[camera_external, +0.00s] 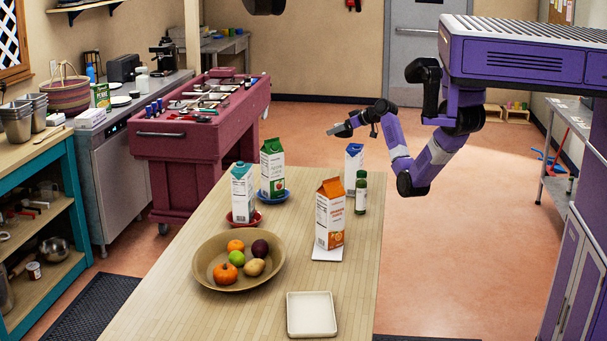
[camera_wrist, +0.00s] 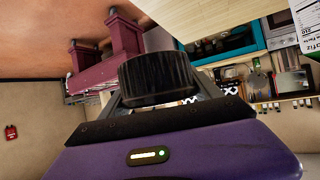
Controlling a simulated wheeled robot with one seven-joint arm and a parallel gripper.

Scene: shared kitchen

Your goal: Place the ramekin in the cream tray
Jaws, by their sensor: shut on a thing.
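The cream tray (camera_external: 311,316) is a shallow, empty, square tray at the near right end of the wooden table. My gripper (camera_external: 354,124) is high above the far side of the table, well away from the tray. In the wrist view my gripper (camera_wrist: 160,100) is shut on a dark, ribbed, round cup, which I take as the ramekin (camera_wrist: 157,76). The ramekin sits between the two fingers, and its inside is hidden. In the external view it is too small to make out clearly.
A brown bowl (camera_external: 205,272) of fruit stands left of the tray. An orange-topped carton (camera_external: 329,220) on a white square (camera_external: 327,254), a green bottle (camera_external: 361,195), a blue-white carton (camera_external: 353,165), a green carton (camera_external: 271,165) and a teal-topped carton (camera_external: 242,192) stand farther back.

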